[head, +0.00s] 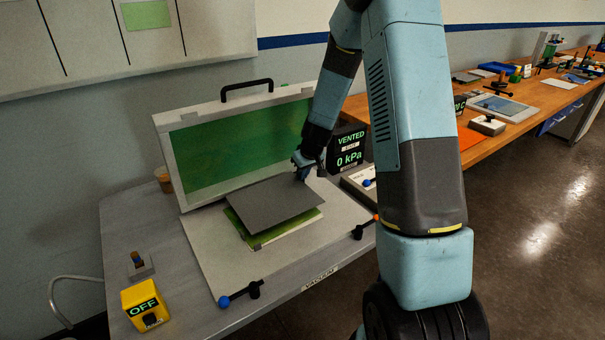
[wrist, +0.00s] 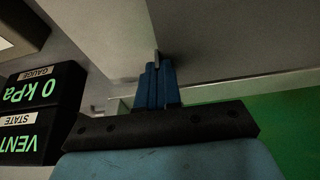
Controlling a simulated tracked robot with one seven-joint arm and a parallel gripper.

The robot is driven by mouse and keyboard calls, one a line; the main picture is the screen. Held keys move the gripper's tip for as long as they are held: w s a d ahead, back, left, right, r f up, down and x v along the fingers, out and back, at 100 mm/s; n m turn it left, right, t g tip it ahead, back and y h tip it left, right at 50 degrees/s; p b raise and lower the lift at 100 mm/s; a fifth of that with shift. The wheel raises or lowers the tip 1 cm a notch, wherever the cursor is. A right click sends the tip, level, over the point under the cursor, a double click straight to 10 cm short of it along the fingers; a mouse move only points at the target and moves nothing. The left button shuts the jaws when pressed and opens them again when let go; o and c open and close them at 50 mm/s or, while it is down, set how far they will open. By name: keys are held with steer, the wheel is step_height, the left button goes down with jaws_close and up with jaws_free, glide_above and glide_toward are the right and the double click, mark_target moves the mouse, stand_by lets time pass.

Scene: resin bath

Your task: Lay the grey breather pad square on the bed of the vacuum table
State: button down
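The grey breather pad (head: 272,205) is a flat dark sheet at the vacuum table, above a thin stack with green and pale edges (head: 290,234). The stack sticks out at the pad's front and right. I cannot tell whether the pad touches it. My gripper (head: 302,174) is at the pad's back right corner, its blue fingers close together and shut on the pad's edge. In the wrist view the fingers (wrist: 157,82) meet at the corner of the pad (wrist: 235,35). The pale bed (head: 215,262) of the vacuum table shows around the stack.
The green-windowed lid (head: 240,145) stands open behind the bed. A black gauge box (head: 350,150) reads VENTED, 0 kPa, right of my gripper. Clamp handles (head: 240,294) stand at the front and right edges. A yellow switch box (head: 146,305) reads OFF at front left.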

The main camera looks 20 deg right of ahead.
mark_target(303, 182)
steer(key=shift+f, duration=0.35)
stand_by(0.3)
steer(key=shift+f, duration=1.75)
steer(key=c, duration=1.2)
jaws_free()
steer(key=shift+c, duration=0.2)
steer(key=shift+r, duration=0.1)
steer(key=shift+r, duration=3.35)
